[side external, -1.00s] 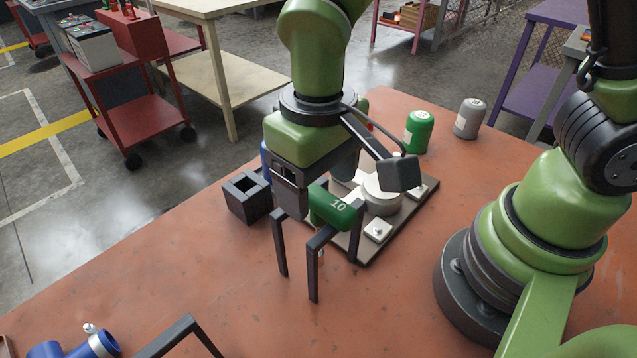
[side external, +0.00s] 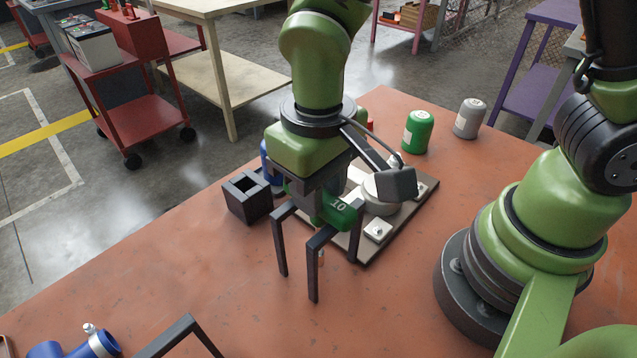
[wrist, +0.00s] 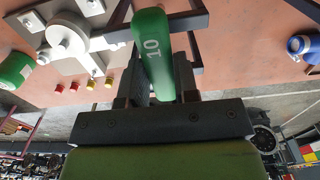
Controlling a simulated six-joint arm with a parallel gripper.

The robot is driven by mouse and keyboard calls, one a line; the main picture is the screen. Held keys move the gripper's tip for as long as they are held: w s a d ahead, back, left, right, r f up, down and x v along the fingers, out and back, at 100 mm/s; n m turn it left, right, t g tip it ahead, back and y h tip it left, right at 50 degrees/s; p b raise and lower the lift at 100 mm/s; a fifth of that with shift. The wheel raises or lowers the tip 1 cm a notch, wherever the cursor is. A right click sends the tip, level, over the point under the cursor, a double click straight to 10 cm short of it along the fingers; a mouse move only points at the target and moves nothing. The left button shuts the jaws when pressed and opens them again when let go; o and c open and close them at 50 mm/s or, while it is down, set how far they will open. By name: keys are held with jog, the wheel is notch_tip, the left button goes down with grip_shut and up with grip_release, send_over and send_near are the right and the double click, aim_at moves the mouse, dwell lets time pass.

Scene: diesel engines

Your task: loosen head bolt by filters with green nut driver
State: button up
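The green nut driver (side external: 342,213), marked 10 on its handle, rests on a dark stand (side external: 313,268) with upright legs. Its handle (wrist: 153,50) also shows in the wrist view. My gripper (side external: 316,203) is down at the handle, with one dark finger on each side; it looks open, and contact is unclear. The engine plate (side external: 405,222) lies behind, with a round white housing (side external: 382,194) and white pads. A bolt (side external: 378,231) sits on the near pad. The green filter canister (side external: 418,132) and grey filter canister (side external: 468,118) stand beyond the plate. My gripper hides part of the plate.
A dark open-topped box (side external: 247,197) stands left of the plate. A blue part (side external: 75,346) and another dark frame (side external: 185,335) are at the front left. Small red and yellow caps (wrist: 75,86) show in the wrist view. The orange tabletop is clear at front centre.

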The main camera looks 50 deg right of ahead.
grip_shut()
notch_tip(320, 180, up, 16)
dwell(1.2)
jog(key=shift+d, duration=0.1)
dwell(0.8)
